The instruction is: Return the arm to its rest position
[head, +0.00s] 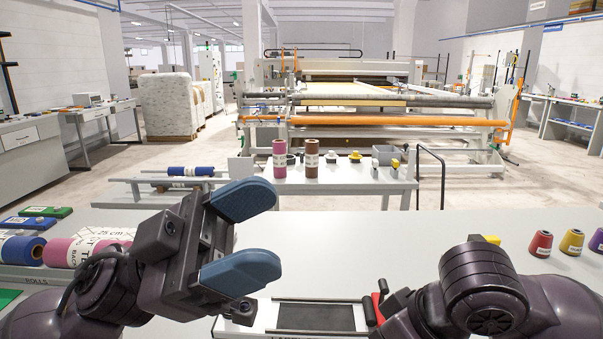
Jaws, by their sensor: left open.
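My left gripper (262,236) is raised over the near white table, its two blue fingers spread wide with nothing between them. Its arm comes in from the lower left. My right arm (480,285) is bent at the lower right. Its gripper is out of view or hidden behind the arm links.
On the near table (370,235) lie a pink roll (80,248) and a blue roll (22,248) at left. A device with a dark plate (315,317) and red handle sits at front. Coloured cones (541,243) stand at right. A quilting machine (370,110) stands behind.

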